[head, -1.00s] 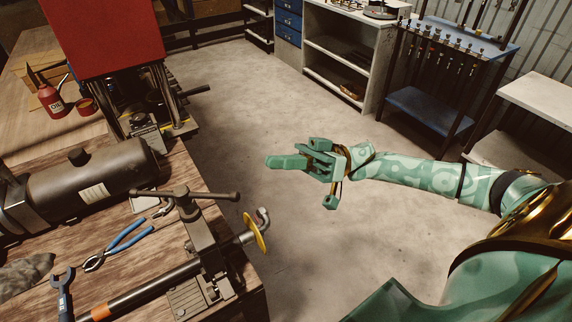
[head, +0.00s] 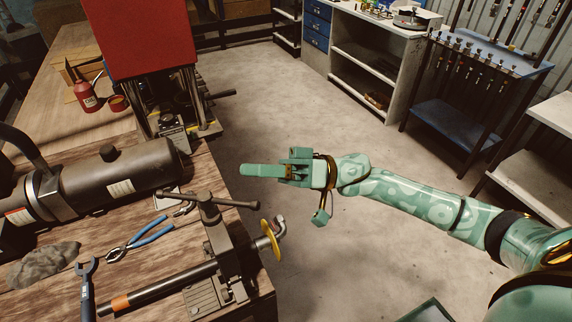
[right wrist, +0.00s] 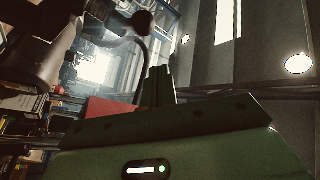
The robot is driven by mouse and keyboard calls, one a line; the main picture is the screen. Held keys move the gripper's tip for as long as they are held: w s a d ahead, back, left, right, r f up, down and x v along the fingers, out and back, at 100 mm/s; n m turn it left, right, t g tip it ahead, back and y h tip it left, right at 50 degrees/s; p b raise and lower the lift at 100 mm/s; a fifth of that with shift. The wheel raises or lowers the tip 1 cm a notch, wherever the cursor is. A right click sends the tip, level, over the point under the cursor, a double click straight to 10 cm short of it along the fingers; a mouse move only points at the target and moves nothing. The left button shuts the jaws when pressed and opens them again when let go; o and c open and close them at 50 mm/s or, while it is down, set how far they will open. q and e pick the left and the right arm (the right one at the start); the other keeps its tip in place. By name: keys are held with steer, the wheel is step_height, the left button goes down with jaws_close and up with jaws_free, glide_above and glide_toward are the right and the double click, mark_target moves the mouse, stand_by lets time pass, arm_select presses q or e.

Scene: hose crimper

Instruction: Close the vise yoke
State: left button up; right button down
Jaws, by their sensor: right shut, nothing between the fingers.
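The vise (head: 222,243) stands at the right edge of the wooden workbench in the head view. Its dark yoke has a T-shaped screw handle (head: 208,202) on top. A long pipe with an orange band (head: 165,285) lies at the vise, and a fitting with a yellow disc (head: 270,240) sticks out on the right. I cannot tell whether the yoke is latched. My right gripper (head: 262,171) is shut and empty, above the floor, to the right of and beyond the vise handle, touching nothing. My left gripper is out of view.
Blue-handled pliers (head: 150,233), a wrench (head: 87,285) and a grey rag (head: 45,264) lie on the bench. A dark tank (head: 125,180) and a red machine (head: 138,40) stand behind. The floor (head: 330,130) beside the bench is open.

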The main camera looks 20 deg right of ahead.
steer(key=shift+s+d+f, duration=0.15)
steer(key=shift+s+f, duration=1.1)
steer(key=shift+f, duration=0.3)
steer(key=s, duration=0.1)
steer(key=s+f+p, duration=0.1)
steer(key=s, duration=0.1)
steer(key=shift+d+f, duration=0.1)
steer(key=shift+f, duration=0.1)
